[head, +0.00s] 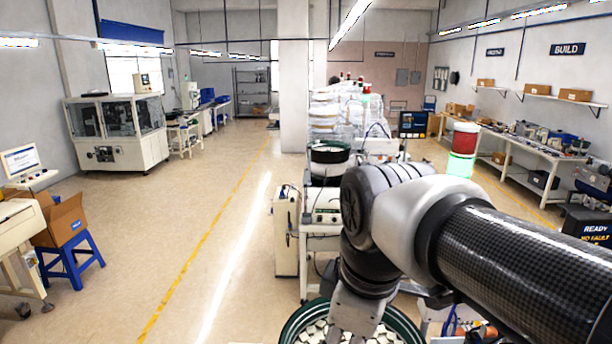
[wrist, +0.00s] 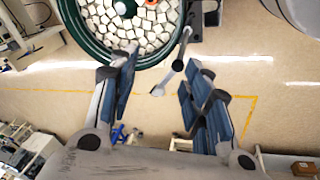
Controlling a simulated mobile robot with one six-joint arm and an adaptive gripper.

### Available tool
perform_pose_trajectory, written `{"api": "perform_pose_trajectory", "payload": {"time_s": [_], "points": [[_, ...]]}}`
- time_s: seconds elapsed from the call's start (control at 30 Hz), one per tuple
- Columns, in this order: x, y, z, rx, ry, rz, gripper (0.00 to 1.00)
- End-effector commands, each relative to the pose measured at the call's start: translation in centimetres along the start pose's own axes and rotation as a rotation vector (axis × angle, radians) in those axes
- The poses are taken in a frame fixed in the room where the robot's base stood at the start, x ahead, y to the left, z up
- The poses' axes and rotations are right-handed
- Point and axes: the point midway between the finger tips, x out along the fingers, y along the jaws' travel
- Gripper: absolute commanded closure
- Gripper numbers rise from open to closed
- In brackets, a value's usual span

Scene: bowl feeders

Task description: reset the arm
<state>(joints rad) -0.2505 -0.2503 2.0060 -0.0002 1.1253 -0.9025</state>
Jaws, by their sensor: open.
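My arm reaches in from the right of the head view, bent at the elbow, with its wrist pointing down over a green-rimmed feeder bowl (head: 296,322). In the head view my gripper is mostly cut off by the bottom edge. In the wrist view my gripper (wrist: 158,85) shows two blue-padded fingers spread wide apart with nothing between them. The green bowl (wrist: 72,28), full of white blocks (wrist: 120,22), lies beyond the fingertips at the top. An orange piece (wrist: 151,3) shows among the blocks at the top edge.
A row of feeder machines with a dark bowl (head: 330,153) stands behind the arm. A red, white and green stack light (head: 462,150) stands right of the elbow. A cardboard box (head: 62,216) sits on a blue stool (head: 72,259) at left. The floor at left centre is clear.

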Motion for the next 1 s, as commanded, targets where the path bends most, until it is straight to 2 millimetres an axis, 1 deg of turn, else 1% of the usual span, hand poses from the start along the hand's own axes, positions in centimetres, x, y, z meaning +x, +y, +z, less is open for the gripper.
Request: {"api": "perform_pose_trajectory", "payload": {"time_s": [0.03, 0.1, 0.2, 0.37, 0.5, 0.6, 0.77, 0.87, 0.97, 1.0], "points": [[-0.4, -0.7, 2.2, 0.151, 0.016, 0.034, 0.56], [-0.5, -1.6, 4.5, 0.353, 0.039, 0.071, 0.56], [-0.2, -3.0, 7.1, 0.596, 0.072, 0.113, 0.56], [0.5, -4.9, 10.4, 0.916, 0.13, 0.165, 0.56], [1.7, -6.5, 12.6, 1.157, 0.183, 0.2, 0.56], [4.5, -7.0, 12.8, 1.138, 0.171, 0.19, 0.56], [7.9, -7.9, 13.5, 1.136, 0.161, 0.184, 0.56], [10.4, -8.6, 14.0, 1.136, 0.154, 0.18, 0.56], [13.6, -9.5, 14.6, 1.136, 0.145, 0.174, 0.56], [15.0, -9.9, 14.9, 1.136, 0.141, 0.172, 0.56]]}}
